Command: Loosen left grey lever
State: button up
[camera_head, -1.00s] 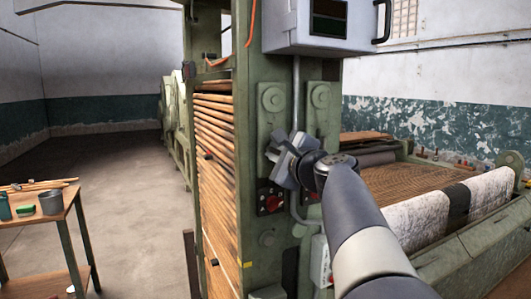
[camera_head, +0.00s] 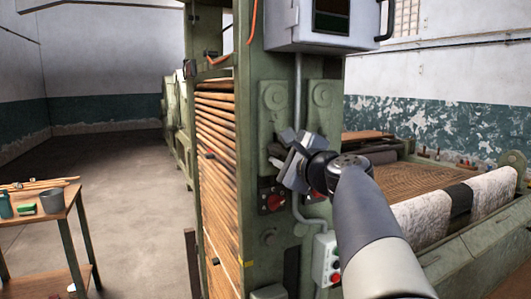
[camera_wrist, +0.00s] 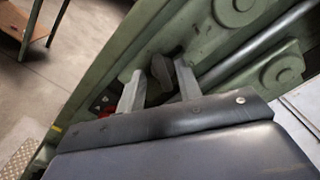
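The green machine post (camera_head: 258,120) carries a grey lever (camera_head: 275,163) at mid height, partly hidden behind my gripper in the head view. In the wrist view a dark grey lever end (camera_wrist: 163,72) shows close to the fingertips, by the right finger. Whether it touches that finger I cannot tell. My gripper (camera_head: 289,158) is in front of the post, its fingers pointing at it. In the wrist view my gripper (camera_wrist: 158,88) has its two fingers apart with a visible gap. Any second lever is hidden by my gripper and arm.
A red rotary switch (camera_head: 273,201) sits just below my gripper. A grey conduit (camera_head: 297,95) runs down the post from the control cabinet (camera_head: 320,25). A button box (camera_head: 326,260) hangs lower right. A wooden table (camera_head: 62,215) stands left, with open floor between.

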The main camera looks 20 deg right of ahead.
aim_at(277, 150)
jog(key=s+b, duration=0.1)
jog(key=s, duration=0.7)
jog(key=shift+s+d, duration=0.15)
jog(key=shift+s, duration=0.05)
jog(key=shift+w, duration=0.1)
jog(key=w+p, duration=0.1)
jog(key=w, duration=0.9)
jog(key=shift+w+a+p, duration=0.2)
jog(key=shift+w+p, duration=0.15)
jog(key=shift+p, duration=0.05)
jog(key=shift+s, duration=0.15)
